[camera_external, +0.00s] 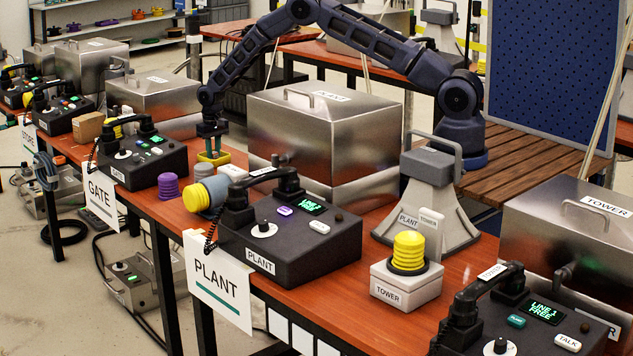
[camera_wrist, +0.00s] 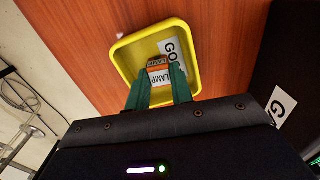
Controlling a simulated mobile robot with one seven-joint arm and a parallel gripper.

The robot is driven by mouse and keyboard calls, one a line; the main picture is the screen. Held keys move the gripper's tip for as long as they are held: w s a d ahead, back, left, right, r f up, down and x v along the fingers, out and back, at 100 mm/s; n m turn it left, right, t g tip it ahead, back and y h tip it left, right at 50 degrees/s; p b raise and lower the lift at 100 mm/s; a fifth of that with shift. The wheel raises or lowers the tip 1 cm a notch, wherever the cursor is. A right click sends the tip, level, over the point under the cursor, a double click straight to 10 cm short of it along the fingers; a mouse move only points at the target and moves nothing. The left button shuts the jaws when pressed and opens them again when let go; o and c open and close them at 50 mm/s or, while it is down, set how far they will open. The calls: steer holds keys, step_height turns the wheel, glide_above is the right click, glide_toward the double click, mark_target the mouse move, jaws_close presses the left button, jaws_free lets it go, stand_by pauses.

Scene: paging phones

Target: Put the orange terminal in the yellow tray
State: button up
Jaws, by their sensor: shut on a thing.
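The yellow tray (camera_wrist: 186,27) lies on the brown tabletop in the wrist view, with a partly covered white label reading "GO" in it. It also shows small in the external view (camera_external: 222,158), between the GATE and PLANT phones. My gripper (camera_wrist: 159,78) points down over the tray, its green fingers shut on the orange terminal (camera_wrist: 158,61), a small block with a white label reading "LAMP". In the external view my gripper (camera_external: 209,146) is right at the tray, and the terminal cannot be made out. I cannot tell whether the terminal touches the tray floor.
The GATE phone (camera_external: 140,165) stands left of the tray. A purple ribbed knob (camera_external: 168,186) and a yellow-ended grey cylinder (camera_external: 205,195) are in front. The PLANT phone (camera_external: 290,245) is nearer the camera. A large metal box (camera_external: 325,125) stands right of my gripper.

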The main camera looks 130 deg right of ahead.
mark_target(214, 153)
steer(key=o, duration=0.9)
steer(key=shift+o, duration=0.2)
steer(key=shift+r, duration=0.1)
step_height(214, 153, up, 12)
